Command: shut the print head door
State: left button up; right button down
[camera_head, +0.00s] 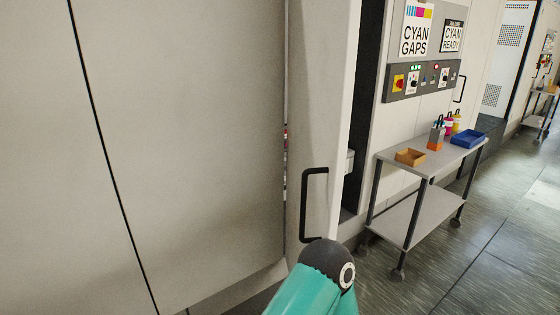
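The print head door (325,90) is a tall pale panel with a black bar handle (306,205). It stands at an angle in the middle of the view. A dark opening (369,100) shows along its right side, so the door looks open. A narrow slit with small coloured parts shows along its left edge. One of my teal arms (312,292) comes up from the bottom, its dark joint just below the handle in the picture. I cannot tell whether it touches the door. Neither gripper shows.
A large pale cabinet wall (190,140) fills the left. A grey wheeled cart (412,212) with an orange tray (410,157), a blue bin (467,138) and bottles stands at the right. A control panel (424,82) is above it.

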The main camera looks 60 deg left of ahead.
aim_at(323, 35)
jog(key=u, duration=1.05)
jog(key=k, duration=0.1)
jog(key=u, duration=0.5)
jog(key=i, duration=1.05)
jog(key=u, duration=0.2)
jog(key=k, duration=1.05)
jog(key=z, duration=0.4)
jog(key=i, duration=0.9)
jog(key=z, duration=0.05)
